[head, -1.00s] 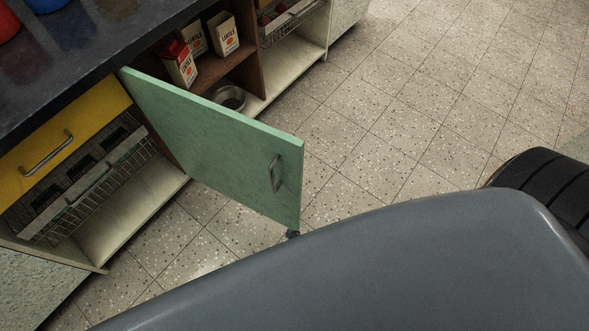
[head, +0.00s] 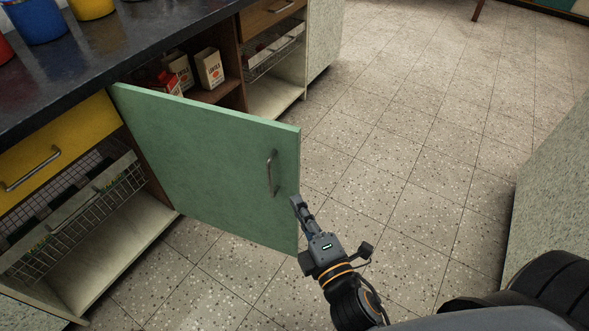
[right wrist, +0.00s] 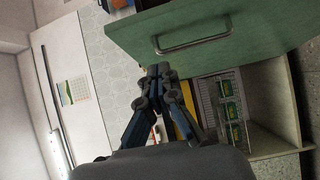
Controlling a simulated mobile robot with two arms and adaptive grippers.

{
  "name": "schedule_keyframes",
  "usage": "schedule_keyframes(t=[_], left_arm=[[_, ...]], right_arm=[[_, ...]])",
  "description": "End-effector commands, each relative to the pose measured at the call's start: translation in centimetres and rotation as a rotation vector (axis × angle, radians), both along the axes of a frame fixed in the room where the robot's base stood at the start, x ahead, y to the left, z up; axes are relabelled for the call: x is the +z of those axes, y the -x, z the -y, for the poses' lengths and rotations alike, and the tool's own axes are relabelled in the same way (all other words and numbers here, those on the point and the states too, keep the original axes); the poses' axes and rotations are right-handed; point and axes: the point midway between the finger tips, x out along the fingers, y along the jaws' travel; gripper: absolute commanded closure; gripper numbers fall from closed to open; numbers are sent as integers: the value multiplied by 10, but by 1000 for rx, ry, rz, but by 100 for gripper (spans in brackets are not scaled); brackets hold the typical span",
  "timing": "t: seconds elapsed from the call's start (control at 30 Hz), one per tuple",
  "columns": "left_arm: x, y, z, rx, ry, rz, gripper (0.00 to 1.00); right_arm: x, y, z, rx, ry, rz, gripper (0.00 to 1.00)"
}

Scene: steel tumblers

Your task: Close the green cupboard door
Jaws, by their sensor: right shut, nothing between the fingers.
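The green cupboard door (head: 205,160) stands wide open, swung out from the counter front over the floor. Its metal handle (head: 272,173) is near the free edge; the door (right wrist: 225,25) and handle (right wrist: 194,38) also show in the right wrist view. My right gripper (head: 296,203) is shut and empty, just beside the free edge of the door, below the handle. In the wrist view its fingertips (right wrist: 158,70) are close to the door's edge; I cannot tell if they touch. My left gripper is not in view.
The open cupboard holds cartons (head: 209,68). A yellow drawer (head: 60,150) and a wire basket (head: 75,215) are left of the door. Colored pots (head: 40,18) stand on the dark countertop (head: 130,50). The tiled floor (head: 400,130) is clear; a speckled panel (head: 550,190) stands at right.

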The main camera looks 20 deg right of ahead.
Motion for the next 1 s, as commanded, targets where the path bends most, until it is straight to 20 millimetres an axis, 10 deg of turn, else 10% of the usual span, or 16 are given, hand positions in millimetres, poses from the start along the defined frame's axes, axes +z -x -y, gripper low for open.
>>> schedule_keyframes(t=[0.5, 1.0], left_arm=[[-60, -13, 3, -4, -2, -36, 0], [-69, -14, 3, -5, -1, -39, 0]], right_arm=[[2, -87, 10, 1, 2, 0, 100], [-1, -99, 21, 0, -3, -2, 100]])
